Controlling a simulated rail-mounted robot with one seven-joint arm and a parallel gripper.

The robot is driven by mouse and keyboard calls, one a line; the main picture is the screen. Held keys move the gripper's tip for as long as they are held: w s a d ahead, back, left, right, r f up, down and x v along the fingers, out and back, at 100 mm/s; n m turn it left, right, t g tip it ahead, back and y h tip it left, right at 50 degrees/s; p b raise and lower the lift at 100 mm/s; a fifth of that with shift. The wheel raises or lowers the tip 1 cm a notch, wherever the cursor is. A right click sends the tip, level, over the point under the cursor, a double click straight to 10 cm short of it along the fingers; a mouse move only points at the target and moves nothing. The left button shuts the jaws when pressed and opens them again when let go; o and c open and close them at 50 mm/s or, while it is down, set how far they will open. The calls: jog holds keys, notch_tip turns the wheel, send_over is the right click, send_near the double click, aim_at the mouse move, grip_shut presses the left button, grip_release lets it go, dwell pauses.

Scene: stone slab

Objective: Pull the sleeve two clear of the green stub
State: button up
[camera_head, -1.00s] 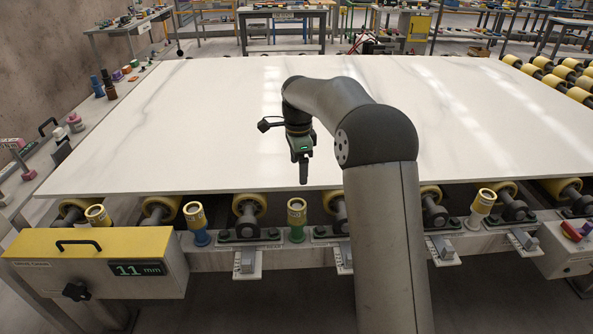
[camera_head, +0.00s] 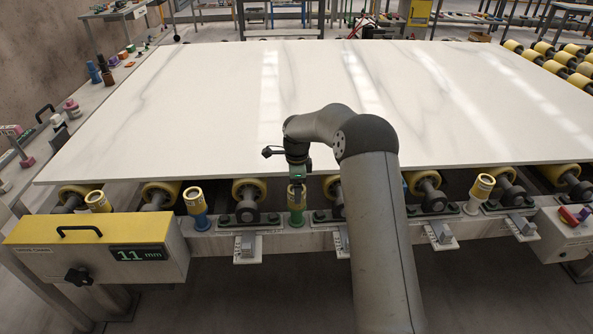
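A green stub (camera_head: 297,218) stands on the front rail of the slab table. My gripper (camera_head: 297,184) points down right at the top of this sleeve. It covers part of the sleeve's top, and I cannot tell whether its fingers touch or grip it. The fingers are too small and overlapped to show open or shut.
A blue stub (camera_head: 202,221) with a yellow sleeve (camera_head: 194,198) stands to the left. Another sleeve (camera_head: 481,187) is at right, and one (camera_head: 98,201) behind the yellow-topped gauge box (camera_head: 90,255). The white slab (camera_head: 200,110) lies just behind, on rollers (camera_head: 250,190).

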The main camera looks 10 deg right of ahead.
jog(key=shift+f, duration=1.9)
jog(key=c, duration=1.1)
jog(key=shift+r, duration=0.1)
jog(key=shift+r, duration=0.1)
jog(key=shift+r+p, duration=1.7)
jog(key=shift+r, duration=1.75)
notch_tip(320, 180, up, 6)
jog(key=p, duration=0.2)
jog(key=shift+p, duration=0.4)
